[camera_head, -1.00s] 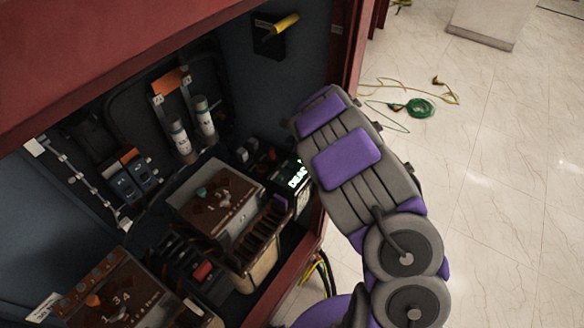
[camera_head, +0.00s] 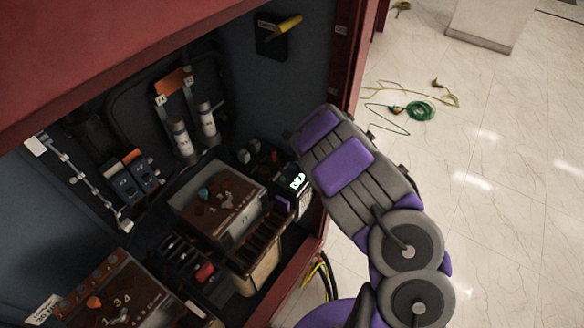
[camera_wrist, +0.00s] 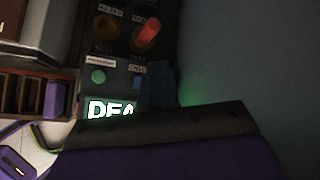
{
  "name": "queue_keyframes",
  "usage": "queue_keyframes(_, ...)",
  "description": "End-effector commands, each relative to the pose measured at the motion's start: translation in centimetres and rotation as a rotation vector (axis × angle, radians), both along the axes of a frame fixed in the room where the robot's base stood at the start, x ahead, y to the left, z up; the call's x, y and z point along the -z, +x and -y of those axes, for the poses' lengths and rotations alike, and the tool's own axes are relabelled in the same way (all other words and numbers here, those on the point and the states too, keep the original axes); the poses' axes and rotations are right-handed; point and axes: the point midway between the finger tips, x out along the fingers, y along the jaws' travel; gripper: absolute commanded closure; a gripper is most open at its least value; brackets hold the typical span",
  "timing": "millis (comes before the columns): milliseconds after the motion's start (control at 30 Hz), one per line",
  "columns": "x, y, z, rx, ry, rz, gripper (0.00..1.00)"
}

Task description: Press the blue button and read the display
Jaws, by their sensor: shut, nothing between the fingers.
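A lit display (camera_wrist: 110,110) shows large pale letters "DEA" in the wrist view. The display also glows in the head view (camera_head: 298,181), partly behind my arm. A round green button (camera_wrist: 98,76) sits above the display. A small dark bluish shape (camera_wrist: 137,82) lies right of it under a label; it may be the blue button, but shadow makes this unclear. My gripper (camera_wrist: 160,84) is shut and empty, its dark tips close beside that shape. I cannot tell whether they touch.
An orange-red knob (camera_wrist: 148,30) stands out above on the same panel. The red cabinet frame (camera_head: 347,60) rises beside my arm. A brown-topped box (camera_head: 217,200) sits left of the display. A yellow handle (camera_head: 287,24) is high on the inner wall. Green cable (camera_head: 420,109) lies on the floor.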

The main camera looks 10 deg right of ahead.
Motion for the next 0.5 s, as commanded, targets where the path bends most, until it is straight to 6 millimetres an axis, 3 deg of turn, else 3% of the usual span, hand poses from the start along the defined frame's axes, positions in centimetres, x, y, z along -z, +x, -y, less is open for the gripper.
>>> queue_keyframes(233,3.6,0.0,-0.1,-0.001,0.002,0.000,1.00)
queue_keyframes(500,5.2,0.0,0.0,0.001,0.001,-0.001,1.00)
